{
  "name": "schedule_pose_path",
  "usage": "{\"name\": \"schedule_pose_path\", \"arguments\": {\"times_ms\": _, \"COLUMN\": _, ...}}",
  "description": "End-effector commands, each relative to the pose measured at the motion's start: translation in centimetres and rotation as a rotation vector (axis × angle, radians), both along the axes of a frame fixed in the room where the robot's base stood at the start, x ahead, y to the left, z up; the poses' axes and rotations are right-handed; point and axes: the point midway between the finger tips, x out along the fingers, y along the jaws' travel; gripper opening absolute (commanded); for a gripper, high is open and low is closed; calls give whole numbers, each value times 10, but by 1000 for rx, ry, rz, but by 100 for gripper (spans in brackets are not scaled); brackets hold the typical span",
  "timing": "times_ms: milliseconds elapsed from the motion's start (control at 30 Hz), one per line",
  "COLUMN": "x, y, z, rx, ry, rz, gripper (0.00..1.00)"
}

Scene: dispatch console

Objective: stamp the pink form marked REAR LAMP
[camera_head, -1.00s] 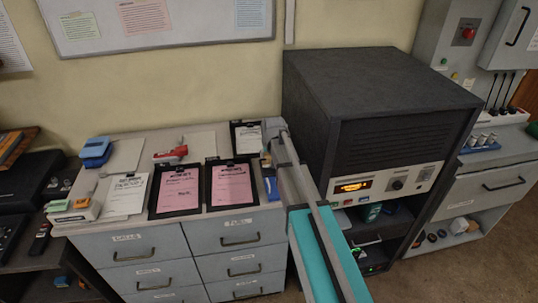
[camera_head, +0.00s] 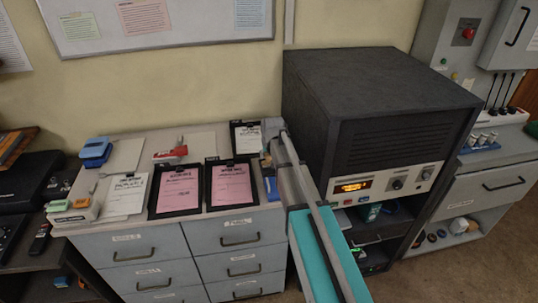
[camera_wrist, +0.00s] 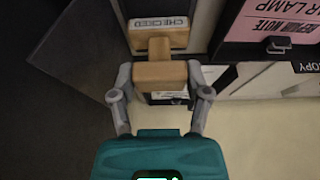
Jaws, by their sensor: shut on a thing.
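My gripper (camera_wrist: 159,74) is shut on a wooden stamp (camera_wrist: 160,45) with a label reading CHECKED. In the wrist view, part of a pink form (camera_wrist: 272,22) on a black clipboard shows at the upper right, reading REPAIR NOTE and, cut off, R LAMP. The held stamp is to its left, apart from it in the picture. In the head view, two pink forms lie side by side on the cabinet top, a left one (camera_head: 179,189) and a right one (camera_head: 231,186); their print is too small to read. The arm hides most of my gripper there.
A dark console cabinet (camera_head: 385,120) stands close to the right of the arm. White forms lie left (camera_head: 126,195) and behind (camera_head: 247,138) the pink ones. A red stapler-like item (camera_head: 170,154), a blue item (camera_head: 96,150) and a small blue thing (camera_head: 271,189) also sit on the drawer cabinet (camera_head: 140,243).

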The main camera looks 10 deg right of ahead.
Motion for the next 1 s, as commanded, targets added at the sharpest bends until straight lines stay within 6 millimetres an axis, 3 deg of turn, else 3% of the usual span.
{"name": "schedule_pose_path", "arguments": {"times_ms": 1000, "x": 0, "y": 0, "z": 52, "rx": 1, "ry": 1, "rz": 0, "gripper": 31}}
